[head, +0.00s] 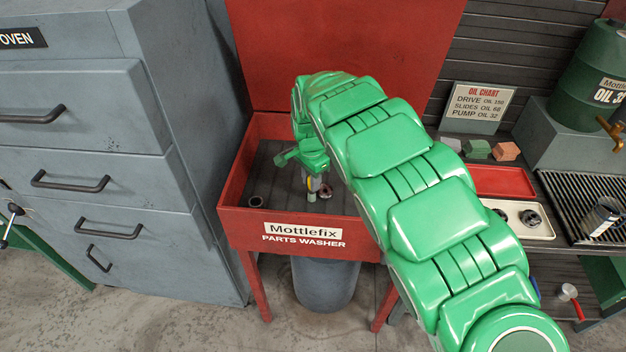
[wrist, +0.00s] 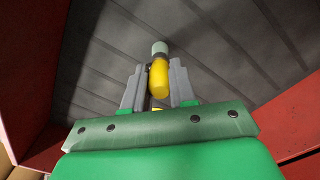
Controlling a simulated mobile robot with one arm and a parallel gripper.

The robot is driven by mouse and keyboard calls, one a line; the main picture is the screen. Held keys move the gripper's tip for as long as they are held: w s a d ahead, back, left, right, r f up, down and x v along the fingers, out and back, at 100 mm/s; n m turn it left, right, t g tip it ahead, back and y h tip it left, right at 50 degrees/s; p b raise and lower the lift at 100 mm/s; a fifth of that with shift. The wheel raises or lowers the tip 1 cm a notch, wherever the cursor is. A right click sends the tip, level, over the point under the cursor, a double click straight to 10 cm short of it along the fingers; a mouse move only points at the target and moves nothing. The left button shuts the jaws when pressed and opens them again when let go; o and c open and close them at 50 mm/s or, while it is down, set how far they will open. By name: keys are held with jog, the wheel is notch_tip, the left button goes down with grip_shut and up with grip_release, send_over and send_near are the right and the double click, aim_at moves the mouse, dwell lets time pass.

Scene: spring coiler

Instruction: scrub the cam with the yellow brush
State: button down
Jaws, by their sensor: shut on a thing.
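My gripper (head: 312,178) reaches down into the red parts washer (head: 232,226) and is shut on the yellow brush (head: 311,186). In the wrist view, the brush's yellow handle (wrist: 159,78) sits between the two grey fingers of my gripper (wrist: 158,85), with a dark band and a pale grey-green end (wrist: 160,48) beyond it. A small dark, reddish ring-shaped part (head: 326,190) lies in the basin just right of the brush. A dark ring-shaped part (head: 256,201) lies at the basin's left. I cannot tell which is the cam, or whether the brush touches anything.
The washer's red walls surround my gripper, and its lid (head: 340,50) stands up behind. A grey cabinet (head: 90,120) stands close on the left.

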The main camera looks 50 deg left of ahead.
jog(key=shift+s+a, duration=0.3)
jog(key=shift+s, duration=0.1)
jog(key=shift+s+a+f, duration=0.1)
jog(key=shift+s+a, duration=0.35)
jog(key=shift+a, duration=0.05)
notch_tip(320, 180, up, 7)
dwell(0.9)
